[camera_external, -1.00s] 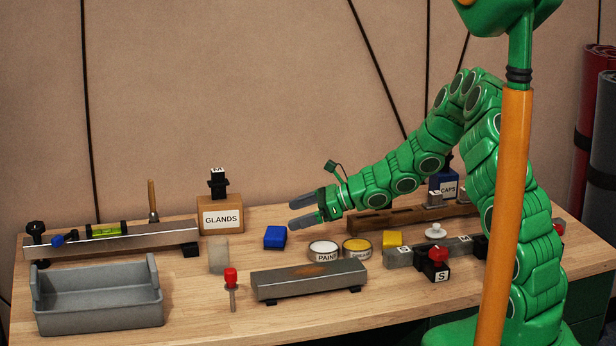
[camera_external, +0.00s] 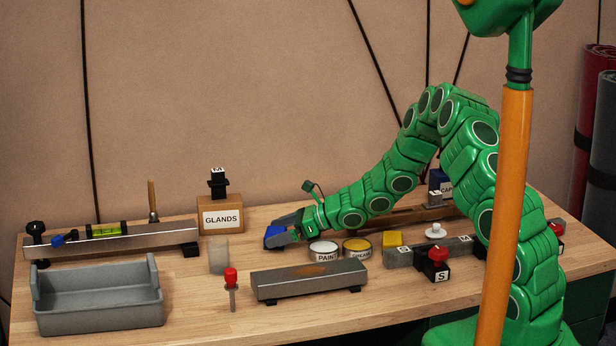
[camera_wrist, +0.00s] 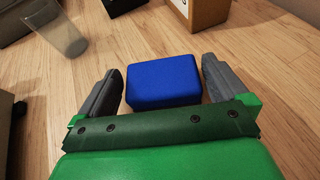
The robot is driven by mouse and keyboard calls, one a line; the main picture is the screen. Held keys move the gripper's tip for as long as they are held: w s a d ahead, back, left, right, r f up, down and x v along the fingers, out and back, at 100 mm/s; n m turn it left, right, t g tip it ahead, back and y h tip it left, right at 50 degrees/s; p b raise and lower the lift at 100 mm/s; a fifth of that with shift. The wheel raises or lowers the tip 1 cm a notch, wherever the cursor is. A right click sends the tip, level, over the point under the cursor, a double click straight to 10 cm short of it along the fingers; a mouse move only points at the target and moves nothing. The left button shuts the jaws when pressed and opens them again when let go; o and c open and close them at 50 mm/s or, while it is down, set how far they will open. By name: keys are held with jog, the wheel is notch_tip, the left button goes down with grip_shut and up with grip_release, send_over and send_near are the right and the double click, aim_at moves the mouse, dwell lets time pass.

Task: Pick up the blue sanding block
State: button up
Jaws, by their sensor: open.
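The blue sanding block (camera_external: 273,236) lies on the wooden bench, and my gripper (camera_external: 280,235) is down at it, partly covering it in the external view. In the wrist view the blue block (camera_wrist: 163,82) lies between the two grey fingers of my gripper (camera_wrist: 163,84). The fingers are open, one on each side. A gap shows between the block and the left finger; the right finger is close to the block's right side, and I cannot tell whether it touches.
A frosted cup (camera_external: 219,257) stands left of the block and the GLANDS box (camera_external: 221,216) behind it. The PAINT tin (camera_external: 323,252) is close on the right, a grey metal bar (camera_external: 310,280) in front. A grey tray (camera_external: 98,308) stands front left.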

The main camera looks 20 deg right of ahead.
jog(key=shift+w+a+f, duration=0.2)
jog(key=shift+w+a, duration=0.05)
jog(key=shift+a, duration=0.25)
jog(key=shift+c, duration=0.2)
jog(key=c, duration=0.7)
jog(key=shift+c, duration=0.2)
